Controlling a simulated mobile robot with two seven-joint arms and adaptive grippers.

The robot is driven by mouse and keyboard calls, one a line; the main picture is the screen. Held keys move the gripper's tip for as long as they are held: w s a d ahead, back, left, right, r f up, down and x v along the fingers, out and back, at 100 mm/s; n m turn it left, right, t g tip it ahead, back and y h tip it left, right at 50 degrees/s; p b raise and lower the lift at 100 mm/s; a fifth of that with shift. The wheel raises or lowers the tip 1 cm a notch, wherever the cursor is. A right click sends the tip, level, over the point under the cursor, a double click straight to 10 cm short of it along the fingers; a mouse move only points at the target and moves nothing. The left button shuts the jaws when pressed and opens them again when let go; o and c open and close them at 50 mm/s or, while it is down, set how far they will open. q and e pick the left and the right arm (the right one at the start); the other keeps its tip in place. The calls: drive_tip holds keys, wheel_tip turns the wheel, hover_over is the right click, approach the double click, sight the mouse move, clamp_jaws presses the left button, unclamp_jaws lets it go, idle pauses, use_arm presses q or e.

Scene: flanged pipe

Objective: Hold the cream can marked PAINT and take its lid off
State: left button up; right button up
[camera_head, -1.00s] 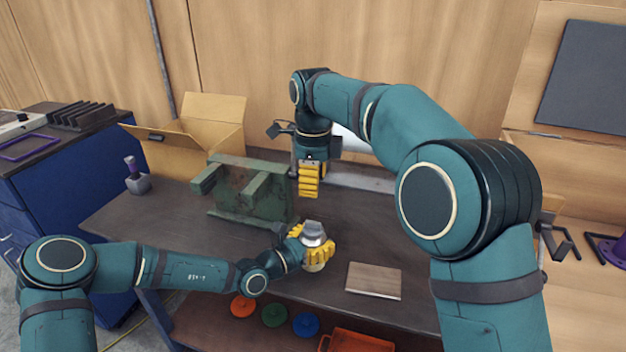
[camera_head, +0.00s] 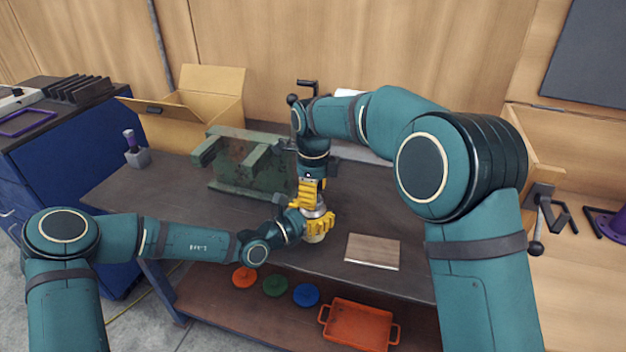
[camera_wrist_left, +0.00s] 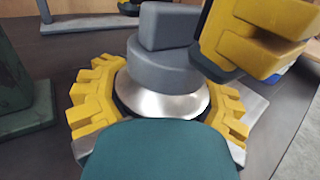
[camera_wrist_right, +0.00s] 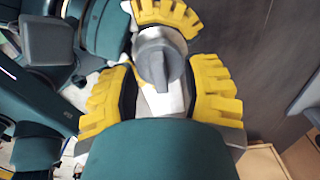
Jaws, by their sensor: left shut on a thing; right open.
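The cream can (camera_head: 316,239) is upright near the front of the workbench, mostly covered by the yellow fingers; its marking cannot be read. My left gripper (camera_head: 318,227) is shut around the can's side. In the left wrist view the can's silver shoulder (camera_wrist_left: 163,104) shows between the fingers, with the grey lid (camera_wrist_left: 163,68) and its raised grip bar on top. My right gripper (camera_head: 312,196) points down close above the lid, open. In the right wrist view the lid (camera_wrist_right: 160,62) lies between its spread fingers; contact cannot be told.
A green iron block (camera_head: 240,165) stands behind left of the can, an open cardboard box (camera_head: 190,100) behind that. A wooden board (camera_head: 372,251) lies to the right. The lower shelf has coloured discs (camera_head: 275,286) and an orange tray (camera_head: 359,326). Bench at front left is clear.

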drive_tip(key=shift+f, duration=0.35)
clamp_jaws()
drive_tip(key=shift+r, duration=0.3)
idle(0.8)
drive_tip(key=shift+r, duration=0.9)
drive_tip(key=shift+r, duration=0.15)
